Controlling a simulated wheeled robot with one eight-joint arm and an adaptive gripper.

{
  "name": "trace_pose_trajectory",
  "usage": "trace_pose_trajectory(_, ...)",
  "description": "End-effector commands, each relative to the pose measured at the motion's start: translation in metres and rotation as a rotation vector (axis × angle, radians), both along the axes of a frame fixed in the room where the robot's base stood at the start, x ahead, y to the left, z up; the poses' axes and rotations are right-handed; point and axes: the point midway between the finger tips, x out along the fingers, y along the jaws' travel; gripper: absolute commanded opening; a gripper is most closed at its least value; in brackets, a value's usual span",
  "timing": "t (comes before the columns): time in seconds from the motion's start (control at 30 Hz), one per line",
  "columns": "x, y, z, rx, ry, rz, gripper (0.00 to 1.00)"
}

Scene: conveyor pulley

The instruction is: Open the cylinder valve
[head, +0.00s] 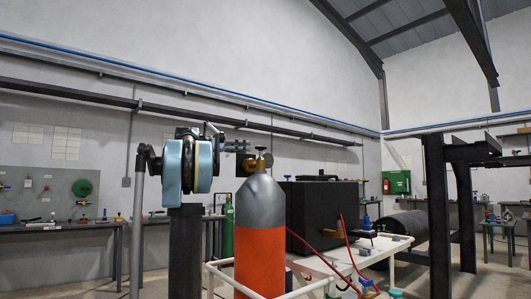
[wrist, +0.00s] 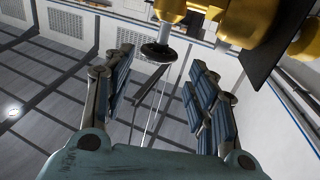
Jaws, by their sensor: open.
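The gas cylinder (head: 260,232) stands upright in the head view, with a grey shoulder and an orange body. Its brass valve (head: 257,161) sits on top. In the wrist view, the brass valve body (wrist: 172,10) is at the top edge, with a round dark handwheel (wrist: 158,52) on its stem. My gripper (head: 242,146) is at valve height, with its fingers pointing right towards the valve. In the wrist view, my gripper (wrist: 165,85) is open and empty. The handwheel lies just beyond the fingertips, between their lines, and appears apart from both fingers.
More brass fittings (wrist: 245,25) and a dark plate (wrist: 285,35) crowd the upper right of the wrist view. A white-framed cart (head: 330,268) with red hoses (head: 312,250) stands beside the cylinder. A large black box (head: 325,210) is behind it.

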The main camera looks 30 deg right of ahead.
Motion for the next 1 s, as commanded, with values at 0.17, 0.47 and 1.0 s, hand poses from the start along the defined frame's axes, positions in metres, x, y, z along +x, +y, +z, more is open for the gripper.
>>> trace_pose_trajectory(0.17, -0.009, -0.032, 0.0, 0.001, 0.001, -0.004, 0.52)
trace_pose_trajectory(0.47, -0.021, -0.082, 0.0, 0.001, 0.001, -0.004, 0.52)
trace_pose_trajectory(1.0, -0.03, -0.127, 0.0, 0.001, 0.001, 0.0, 0.52)
